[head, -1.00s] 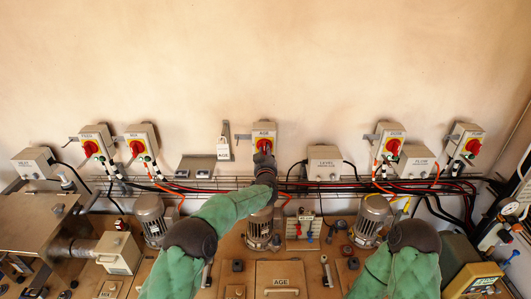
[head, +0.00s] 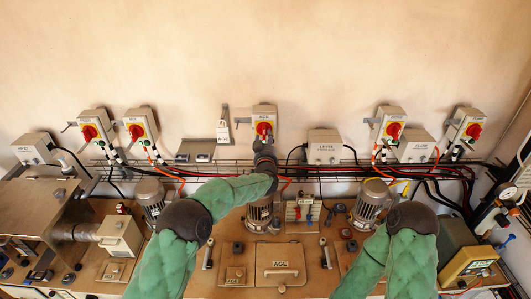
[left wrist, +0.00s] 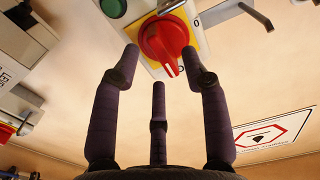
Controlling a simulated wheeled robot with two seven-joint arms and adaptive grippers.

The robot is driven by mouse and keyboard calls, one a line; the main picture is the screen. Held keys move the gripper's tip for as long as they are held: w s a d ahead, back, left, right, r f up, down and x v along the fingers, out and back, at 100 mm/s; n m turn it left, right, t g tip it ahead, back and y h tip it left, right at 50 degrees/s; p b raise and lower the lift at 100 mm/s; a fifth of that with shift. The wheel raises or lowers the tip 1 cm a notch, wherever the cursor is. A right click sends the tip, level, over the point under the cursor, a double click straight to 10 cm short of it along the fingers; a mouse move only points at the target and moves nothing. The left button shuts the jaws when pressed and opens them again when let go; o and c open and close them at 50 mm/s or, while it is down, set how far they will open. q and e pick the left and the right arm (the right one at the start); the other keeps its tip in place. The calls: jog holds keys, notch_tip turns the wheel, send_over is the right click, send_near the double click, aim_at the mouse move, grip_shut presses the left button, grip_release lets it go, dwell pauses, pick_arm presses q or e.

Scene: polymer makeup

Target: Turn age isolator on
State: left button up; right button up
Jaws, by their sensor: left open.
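The AGE isolator (head: 264,112) is a grey box on the wall with a yellow plate and red rotary knob (head: 263,128). In the left wrist view the knob (left wrist: 163,42) fills the upper middle, its handle end lying near an "O" mark. My left gripper (head: 264,156) is just below the knob in the head view. In the left wrist view the left gripper (left wrist: 160,65) is open and empty, its dark fingers spread with tips on both sides of the knob's lower part. I cannot tell whether they touch it. My right forearm shows, but its gripper is out of view.
Similar isolators with red knobs stand along the wall, including MIX (head: 139,127) on the left. A LEVEL box (head: 325,146) is right of AGE. Cables and a wire tray run below. Motors, including one (head: 370,203), and an AGE hatch (head: 280,263) occupy the bench.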

pick_arm(q)
jog(key=s, duration=0.9)
jog(key=shift+s, duration=0.15)
jog(key=s+a+f+g+h, duration=0.1)
jog(key=s+a+f+g, duration=0.25)
jog(key=f, duration=0.65)
jog(key=s+a+f+g, duration=0.25)
jog(key=s+f, duration=0.25)
jog(key=f, duration=0.5)
jog(key=s+a+f+g+h, duration=0.1)
jog(key=s+a+f+g, duration=0.3)
jog(key=f, duration=0.6)
jog(key=s+a+f+n+g+h, duration=0.1)
jog(key=s+f+g, duration=0.25)
jog(key=s, duration=0.75)
jog(key=s+f+n+g, duration=0.15)
jog(key=s+f, duration=0.35)
jog(key=s, duration=0.7)
jog(key=s+a+f+n+g+h, duration=0.1)
jog(key=s+f+g, duration=0.3)
jog(key=s, duration=0.7)
notch_tip(320, 180, down, 23)
jog(key=w+d+t+b, duration=0.1)
jog(key=b, duration=2.4)
jog(key=shift+w+d+m, duration=0.3)
jog(key=shift+w+m, duration=0.05)
jog(key=shift+m, duration=0.1)
